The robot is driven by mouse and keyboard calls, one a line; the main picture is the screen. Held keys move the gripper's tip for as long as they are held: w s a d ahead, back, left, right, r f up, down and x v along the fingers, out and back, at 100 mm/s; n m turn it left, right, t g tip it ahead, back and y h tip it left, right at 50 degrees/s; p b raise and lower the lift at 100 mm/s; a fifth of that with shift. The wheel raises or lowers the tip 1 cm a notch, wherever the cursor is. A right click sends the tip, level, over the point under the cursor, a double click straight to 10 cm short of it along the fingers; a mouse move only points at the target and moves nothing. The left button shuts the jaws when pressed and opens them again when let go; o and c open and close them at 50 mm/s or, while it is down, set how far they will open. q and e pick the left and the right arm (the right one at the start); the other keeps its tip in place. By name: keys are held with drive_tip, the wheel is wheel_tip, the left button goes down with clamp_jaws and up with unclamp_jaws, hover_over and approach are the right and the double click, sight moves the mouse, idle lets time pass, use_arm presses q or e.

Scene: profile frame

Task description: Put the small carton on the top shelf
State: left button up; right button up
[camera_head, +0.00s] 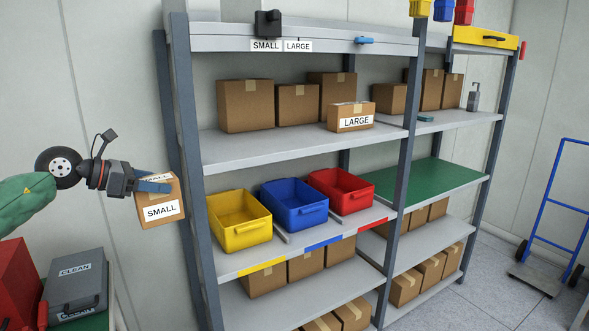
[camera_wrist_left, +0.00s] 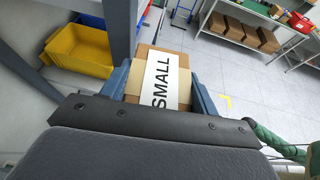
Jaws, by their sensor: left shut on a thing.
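The small carton (camera_head: 159,208) is a brown box with white SMALL labels. My left gripper (camera_head: 156,186) is shut on it, with a blue finger across its upper part. The carton hangs in the air just left of the rack's front left post, slightly tilted. In the left wrist view the carton (camera_wrist_left: 158,80) sits between the two blue fingers of my left gripper (camera_wrist_left: 160,92). The top shelf (camera_head: 350,45) of the rack has SMALL and LARGE labels on its front edge. My right gripper is not in view.
The grey front left post (camera_head: 187,150) stands between the carton and the shelves. A LARGE carton (camera_head: 351,116) and brown boxes stand on the shelf below the top. Yellow (camera_head: 239,218), blue (camera_head: 293,204) and red (camera_head: 340,191) bins stand lower. A black device (camera_head: 267,23) sits at the top edge.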

use_arm(q)
drive_tip(key=s+d+f, duration=0.2)
drive_tip(key=d+f, duration=0.2)
drive_tip(key=f, duration=0.7)
drive_tip(key=s+d+f, duration=0.2)
drive_tip(key=d+f, duration=0.3)
drive_tip(key=f, duration=0.6)
drive_tip(key=s+d+f, duration=0.2)
drive_tip(key=d+f, duration=0.2)
drive_tip(key=f, duration=0.7)
drive_tip(key=shift+s+d+f, duration=0.15)
drive_tip(key=shift+d+f, duration=0.25)
